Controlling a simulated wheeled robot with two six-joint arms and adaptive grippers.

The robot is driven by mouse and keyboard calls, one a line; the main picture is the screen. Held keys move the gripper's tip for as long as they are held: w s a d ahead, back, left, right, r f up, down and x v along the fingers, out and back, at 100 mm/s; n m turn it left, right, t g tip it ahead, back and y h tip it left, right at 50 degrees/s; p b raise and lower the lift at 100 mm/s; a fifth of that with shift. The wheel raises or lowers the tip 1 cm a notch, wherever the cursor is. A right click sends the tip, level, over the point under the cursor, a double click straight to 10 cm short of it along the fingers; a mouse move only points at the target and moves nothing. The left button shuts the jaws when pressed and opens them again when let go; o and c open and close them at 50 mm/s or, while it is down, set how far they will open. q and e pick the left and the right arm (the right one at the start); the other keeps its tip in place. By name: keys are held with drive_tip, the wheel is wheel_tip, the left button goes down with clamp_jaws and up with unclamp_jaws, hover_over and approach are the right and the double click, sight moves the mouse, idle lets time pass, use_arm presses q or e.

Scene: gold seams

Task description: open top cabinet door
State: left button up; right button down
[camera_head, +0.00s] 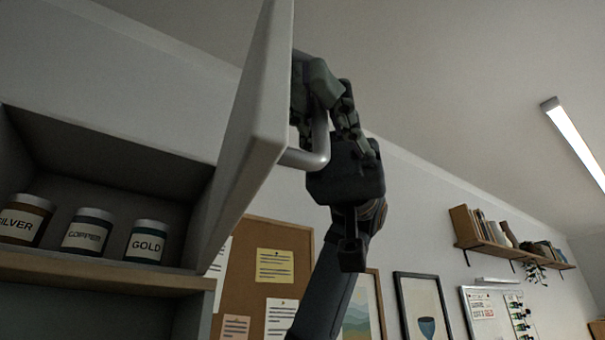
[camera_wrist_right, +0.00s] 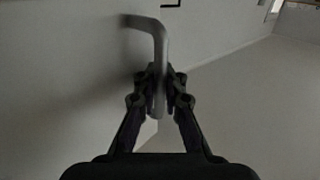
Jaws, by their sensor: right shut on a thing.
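The white cabinet door (camera_head: 250,130) stands swung open in the head view, seen nearly edge-on, to the right of the open cabinet (camera_head: 110,175). Its grey bar handle (camera_head: 318,145) is on the door's right-hand face. My right gripper (camera_head: 322,95) is shut on the handle, its arm rising from below. In the right wrist view, the two fingers close on the handle's bar (camera_wrist_right: 159,75), with the door's pale face behind. My left gripper is not in either view.
Inside the cabinet stand jars labelled silver (camera_head: 24,220), copper (camera_head: 88,231) and gold (camera_head: 147,242). A corkboard (camera_head: 262,240) and framed pictures (camera_head: 424,305) hang on the wall behind my arm. A wall shelf (camera_head: 510,241) with books is at the right.

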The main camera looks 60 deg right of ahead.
drive_tip(key=c, duration=1.7)
unclamp_jaws()
drive_tip(key=shift+w+r, duration=0.15)
drive_tip(key=shift+w, duration=0.1)
drive_tip(key=shift+d, duration=0.15)
drive_tip(key=d, duration=0.4)
drive_tip(key=w+d, duration=0.1)
drive_tip(key=d, duration=0.2)
drive_tip(key=w+d, duration=0.1)
drive_tip(key=d, duration=0.3)
drive_tip(key=shift+w+d, duration=0.1)
drive_tip(key=shift+d, duration=0.2)
drive_tip(key=shift+d, duration=0.1)
